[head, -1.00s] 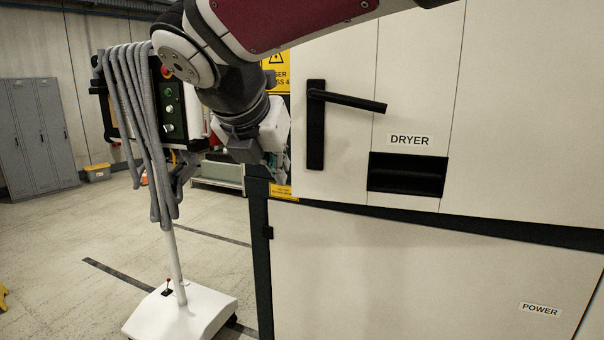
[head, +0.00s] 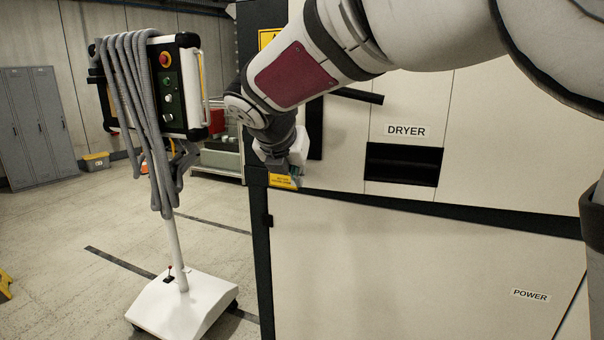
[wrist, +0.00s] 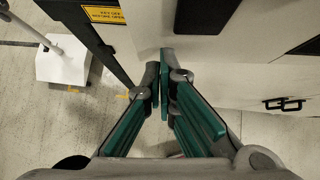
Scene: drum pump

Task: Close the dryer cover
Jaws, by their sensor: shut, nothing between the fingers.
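The dryer cover is the light panel with the DRYER label (head: 404,130) on the machine's upper front. It has a black lever handle (head: 357,95), partly hidden behind my arm, and a dark recessed slot (head: 403,164). The panel looks roughly flush in the head view, but its left edge is hidden by my arm, so I cannot tell if it is fully closed. My gripper (head: 290,172) is at the panel's lower left corner, by the yellow sticker. In the wrist view my gripper (wrist: 163,85) has its green-padded fingers together and empty, with a pale panel close beside the tips.
A pendant control box (head: 172,85) draped with grey hose stands on a white wheeled base (head: 185,305) at left. The lower panel labelled POWER (head: 530,294) is below the dryer. Grey lockers (head: 35,125) stand at the back left. Floor between is open.

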